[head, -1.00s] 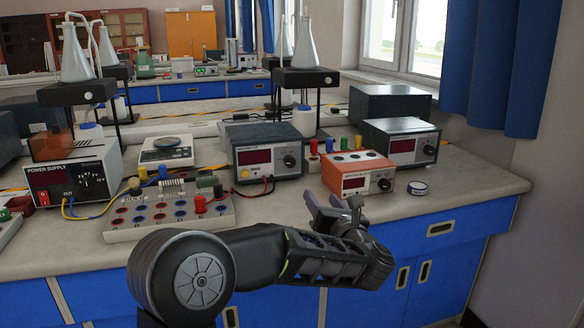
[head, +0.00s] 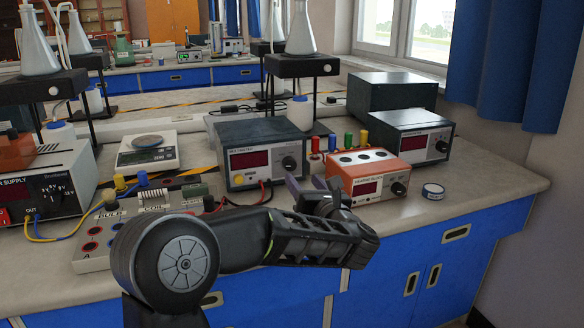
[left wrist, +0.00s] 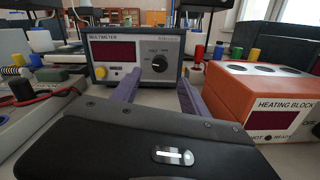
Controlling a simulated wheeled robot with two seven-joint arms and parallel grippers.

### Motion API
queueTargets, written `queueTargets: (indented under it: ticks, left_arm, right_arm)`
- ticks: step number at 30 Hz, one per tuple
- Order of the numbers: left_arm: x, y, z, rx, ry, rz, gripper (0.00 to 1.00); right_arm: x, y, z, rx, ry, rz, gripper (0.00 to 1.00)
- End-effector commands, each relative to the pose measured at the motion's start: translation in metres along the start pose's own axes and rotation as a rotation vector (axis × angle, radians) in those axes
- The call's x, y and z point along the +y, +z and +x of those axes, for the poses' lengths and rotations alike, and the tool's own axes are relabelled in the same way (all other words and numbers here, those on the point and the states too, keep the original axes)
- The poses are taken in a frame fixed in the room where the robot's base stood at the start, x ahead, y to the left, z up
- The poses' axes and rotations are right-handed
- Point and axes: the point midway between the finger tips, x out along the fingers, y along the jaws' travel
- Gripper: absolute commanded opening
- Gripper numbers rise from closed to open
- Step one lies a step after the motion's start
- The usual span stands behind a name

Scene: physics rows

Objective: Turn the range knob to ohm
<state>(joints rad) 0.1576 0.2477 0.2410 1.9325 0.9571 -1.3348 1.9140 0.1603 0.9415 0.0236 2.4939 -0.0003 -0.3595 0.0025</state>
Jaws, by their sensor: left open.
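The multimeter (head: 228,165) is a dark grey box with a dark red display on the bench. Its black round range knob (head: 289,163) is at the right of its front. In the left wrist view the multimeter (left wrist: 118,72) faces me, with the knob (left wrist: 159,62) right of the display. Small labels surround the knob; I cannot read its setting surely. My left gripper (head: 314,185) is open and empty, its purple fingers pointing at the multimeter. In the left wrist view the gripper (left wrist: 158,88) has its fingertips either side of and below the knob, apparently short of it. My right gripper is out of view.
An orange heating block (head: 367,175) stands close to the right of my left gripper. A board with coloured sockets (head: 92,262) and red and black leads lie to the left. A tape roll (head: 433,191) lies farther right. The bench's front edge is below my arm.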

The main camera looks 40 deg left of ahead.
Motion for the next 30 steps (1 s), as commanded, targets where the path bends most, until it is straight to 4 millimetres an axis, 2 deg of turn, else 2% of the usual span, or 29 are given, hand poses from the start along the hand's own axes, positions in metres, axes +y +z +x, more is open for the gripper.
queueTargets:
  ticks: [8, 18, 21, 30]
  left_arm:
    - [0.001, -0.001, 0.013, 0.001, 0.002, 0.001, 0.52]
    - [0.0, -0.001, 0.063, 0.002, 0.002, -0.001, 0.52]
    - [0.0, 0.0, 0.073, 0.0, 0.002, 0.0, 0.52]
    - [0.0, 0.0, 0.079, 0.0, 0.0, 0.001, 0.52]
  right_arm:
    - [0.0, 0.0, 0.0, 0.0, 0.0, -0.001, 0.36]
    - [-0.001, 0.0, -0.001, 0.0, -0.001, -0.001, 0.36]
    - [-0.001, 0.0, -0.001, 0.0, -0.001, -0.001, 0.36]
    - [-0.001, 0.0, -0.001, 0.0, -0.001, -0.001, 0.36]
